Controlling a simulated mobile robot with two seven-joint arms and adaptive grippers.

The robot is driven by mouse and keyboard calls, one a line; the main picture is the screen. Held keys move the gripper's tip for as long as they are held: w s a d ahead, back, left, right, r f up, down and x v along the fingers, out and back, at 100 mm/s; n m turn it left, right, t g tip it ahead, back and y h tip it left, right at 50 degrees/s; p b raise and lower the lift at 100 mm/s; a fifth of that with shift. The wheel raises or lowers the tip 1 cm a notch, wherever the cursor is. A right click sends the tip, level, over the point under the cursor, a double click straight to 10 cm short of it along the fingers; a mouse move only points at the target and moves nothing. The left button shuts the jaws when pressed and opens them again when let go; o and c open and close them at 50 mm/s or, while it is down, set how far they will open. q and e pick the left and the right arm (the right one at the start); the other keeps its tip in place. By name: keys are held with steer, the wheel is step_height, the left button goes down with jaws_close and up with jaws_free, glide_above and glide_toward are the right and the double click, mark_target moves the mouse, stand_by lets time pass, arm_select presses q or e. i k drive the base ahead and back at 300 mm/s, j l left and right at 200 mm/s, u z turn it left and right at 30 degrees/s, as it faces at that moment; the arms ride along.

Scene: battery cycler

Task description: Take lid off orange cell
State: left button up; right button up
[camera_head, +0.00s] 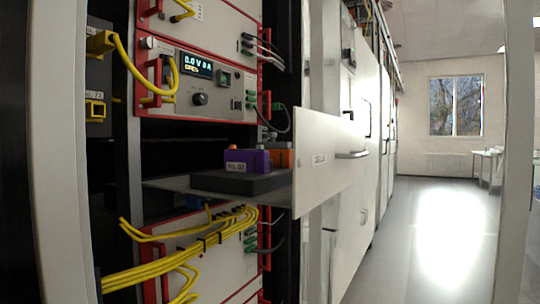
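The orange cell (282,157) stands on the pulled-out drawer, behind and to the right of a purple cell (257,160). Only part of the orange cell shows; the purple cell and the drawer front hide the rest. A lid on it cannot be made out clearly at this size. The purple cell has a white label and dark and orange parts on top. Both sit on or by a dark block (250,182) on the drawer (185,185). Neither of my grippers is in view.
The drawer's white front panel (318,158) with a handle (352,155) juts out to the right. A cycler unit with a display (197,65) is above. Yellow cables (185,245) hang below. White cabinets (370,130) line the aisle; the floor (430,235) is clear.

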mark_target(272, 143)
steer(key=l+u, duration=0.15)
steer(key=l, duration=0.3)
steer(key=l+u, duration=0.1)
steer(key=l, duration=0.4)
steer(key=k+l+u, duration=0.15)
steer(key=l, duration=0.3)
steer(key=l+u, duration=0.15)
steer(key=l, duration=0.3)
steer(key=k+l+u, duration=0.1)
steer(key=l, duration=0.35)
steer(key=k+l+u, duration=0.15)
steer(key=l, duration=0.3)
